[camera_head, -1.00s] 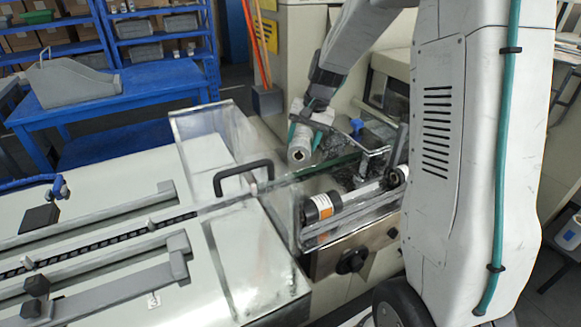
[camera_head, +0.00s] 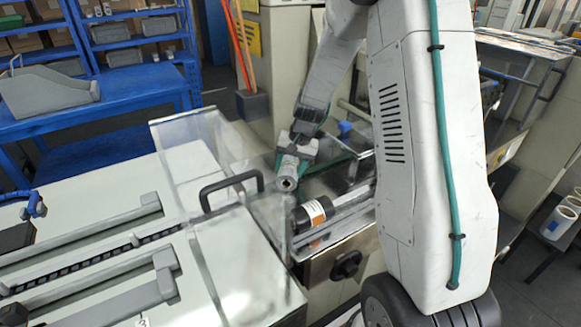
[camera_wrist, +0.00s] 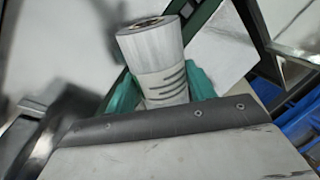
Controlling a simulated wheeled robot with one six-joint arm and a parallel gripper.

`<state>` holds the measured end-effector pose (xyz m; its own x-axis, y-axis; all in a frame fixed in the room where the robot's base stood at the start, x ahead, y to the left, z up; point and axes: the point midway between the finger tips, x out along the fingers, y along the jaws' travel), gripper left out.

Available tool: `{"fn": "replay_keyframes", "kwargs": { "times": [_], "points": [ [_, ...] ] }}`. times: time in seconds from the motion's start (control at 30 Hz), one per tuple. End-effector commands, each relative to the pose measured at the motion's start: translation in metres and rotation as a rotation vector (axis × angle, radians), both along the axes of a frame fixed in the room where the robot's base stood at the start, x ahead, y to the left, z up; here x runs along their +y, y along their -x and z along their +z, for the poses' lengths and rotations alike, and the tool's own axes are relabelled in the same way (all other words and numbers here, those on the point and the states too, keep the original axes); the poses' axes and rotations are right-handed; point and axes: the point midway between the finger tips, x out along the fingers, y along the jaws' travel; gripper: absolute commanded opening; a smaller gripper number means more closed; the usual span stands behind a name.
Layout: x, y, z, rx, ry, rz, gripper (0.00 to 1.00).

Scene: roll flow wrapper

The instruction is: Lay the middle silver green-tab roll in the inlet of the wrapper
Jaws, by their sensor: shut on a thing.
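My gripper (camera_head: 298,150) has green fingers, shut on a silver roll (camera_head: 287,174) beside the wrapper's inlet. In the wrist view, the green fingers of my gripper (camera_wrist: 163,88) clasp the roll (camera_wrist: 152,48) from both sides. Its round end with a dark core points away from the gripper, and dark lines cross its side. The inlet (camera_head: 345,222) has metal rails behind clear panels, just right of and below the held roll. A dark roll with an orange and white label (camera_head: 312,213) lies there.
A clear guard (camera_head: 205,150) and a black handle (camera_head: 230,190) stand left of the held roll. The long white wrapper bed (camera_head: 100,230) fills the left. A black knob (camera_head: 346,266) is on the inlet's front. A blue workbench (camera_head: 100,110) stands behind.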

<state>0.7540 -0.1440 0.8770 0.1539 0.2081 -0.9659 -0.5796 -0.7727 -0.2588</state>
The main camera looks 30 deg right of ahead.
Motion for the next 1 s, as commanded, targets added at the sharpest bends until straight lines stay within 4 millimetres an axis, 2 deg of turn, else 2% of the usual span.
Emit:
{"fn": "replay_keyframes", "kwargs": {
  "times": [0.43,0.47,0.5,0.53,0.83,1.0],
  "points": [
    [0.000,-0.001,-0.006,-0.002,0.001,0.000,0.21],
    [0.000,-0.001,-0.006,-0.002,0.001,0.000,0.60],
    [0.000,-0.001,-0.006,-0.002,0.001,0.000,0.71],
    [0.000,-0.001,-0.006,-0.002,0.001,0.000,0.76],
    [0.000,-0.001,-0.004,-0.002,0.001,0.000,0.76],
    [-0.003,0.001,0.014,-0.006,0.002,-0.001,0.76]
  ]
}}
